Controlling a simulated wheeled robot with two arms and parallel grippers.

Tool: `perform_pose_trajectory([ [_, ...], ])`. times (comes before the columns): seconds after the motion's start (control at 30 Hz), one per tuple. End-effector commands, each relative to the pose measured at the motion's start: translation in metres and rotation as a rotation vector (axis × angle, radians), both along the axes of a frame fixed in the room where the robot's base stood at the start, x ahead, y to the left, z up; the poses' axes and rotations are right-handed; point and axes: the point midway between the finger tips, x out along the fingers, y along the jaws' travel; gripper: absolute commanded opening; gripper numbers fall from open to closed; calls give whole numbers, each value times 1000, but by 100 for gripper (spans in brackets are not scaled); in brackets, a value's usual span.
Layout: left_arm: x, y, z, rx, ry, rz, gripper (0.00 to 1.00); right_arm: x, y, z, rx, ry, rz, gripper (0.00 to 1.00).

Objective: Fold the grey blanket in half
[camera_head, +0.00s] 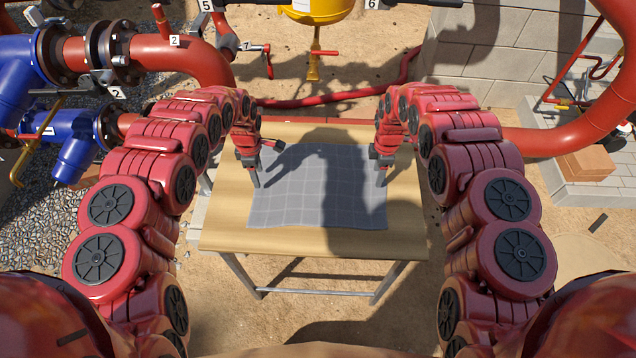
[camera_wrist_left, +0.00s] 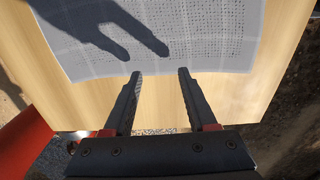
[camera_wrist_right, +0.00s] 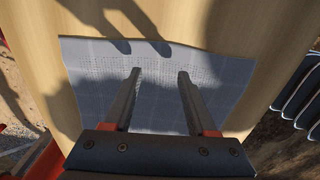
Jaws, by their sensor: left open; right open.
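The grey blanket (camera_head: 300,195), with a pale grid pattern, lies spread flat on the wooden table. My left gripper (camera_head: 256,184) is at the blanket's left side, pointing down. In the left wrist view the blanket (camera_wrist_left: 180,50) lies beyond the open, empty fingers (camera_wrist_left: 160,75), with bare wood nearer. My right gripper (camera_head: 381,182) is at the blanket's right side, pointing down. In the right wrist view its open, empty fingers (camera_wrist_right: 160,75) are over the blanket (camera_wrist_right: 230,75), near an edge. I cannot tell whether either gripper touches the cloth. Arm shadows cover part of the blanket.
Red pipes (camera_head: 190,55) and blue pipe parts (camera_head: 75,130) stand behind and left. A yellow vessel (camera_head: 318,8) is at the back, and a block wall (camera_head: 490,65) is back right.

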Motion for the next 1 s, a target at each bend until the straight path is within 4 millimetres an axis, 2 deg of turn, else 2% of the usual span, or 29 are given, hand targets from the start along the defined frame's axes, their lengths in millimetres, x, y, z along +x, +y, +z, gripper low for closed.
perform_pose_trajectory([
  [0.1, 1, -1, -14, -3, -3, 0, 57, -1, 1, -16, 2, 2, 0, 57],
  [0.3, 3, -1, -25, -1, -8, -1, 57, 0, 0, -27, 1, -1, -2, 57],
  [0.77, 2, 0, -33, 0, -7, -1, 57, 0, 0, -35, 0, 0, -2, 57],
  [1.0, 2, 0, -31, 0, -6, -1, 37, -1, 0, -33, 0, 1, -2, 37],
])
